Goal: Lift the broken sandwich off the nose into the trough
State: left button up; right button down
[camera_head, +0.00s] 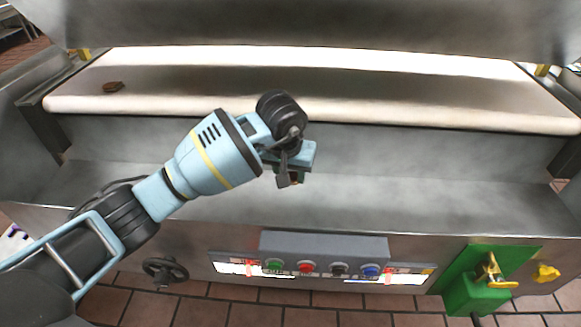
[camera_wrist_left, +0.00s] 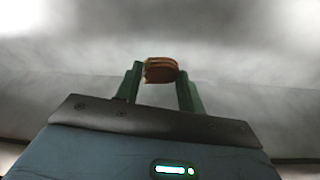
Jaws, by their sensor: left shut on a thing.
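My left gripper (camera_head: 290,180) is shut on a brown, layered sandwich piece, the broken sandwich (camera_wrist_left: 160,71), which sits between the green fingertips in the left wrist view. In the head view only a small brown bit of it shows beside the fingers. The gripper is over the grey steel trough (camera_head: 400,182), in front of the pale belt nose (camera_head: 430,115). I cannot tell how high above the trough floor it is. My right gripper is not in view.
A dark brown biscuit (camera_head: 113,87) lies on the belt at the far left. A control panel (camera_head: 325,245) with coloured buttons is on the front. A green box (camera_head: 478,296) with a yellow handle stands at right. The right part of the trough looks clear.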

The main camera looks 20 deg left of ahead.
pick_arm(q)
jog(key=shift+f+b, duration=0.4)
jog(key=shift+f, duration=0.7)
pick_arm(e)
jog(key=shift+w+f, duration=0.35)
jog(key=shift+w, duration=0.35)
pick_arm(q)
jog(key=o, duration=1)
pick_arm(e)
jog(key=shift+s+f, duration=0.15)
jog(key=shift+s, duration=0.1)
pick_arm(q)
jog(key=shift+r, duration=0.1)
jog(key=v, duration=0.7)
jog(key=shift+r+p, duration=0.3)
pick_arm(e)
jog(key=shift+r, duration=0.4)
pick_arm(q)
jog(key=shift+s, duration=0.15)
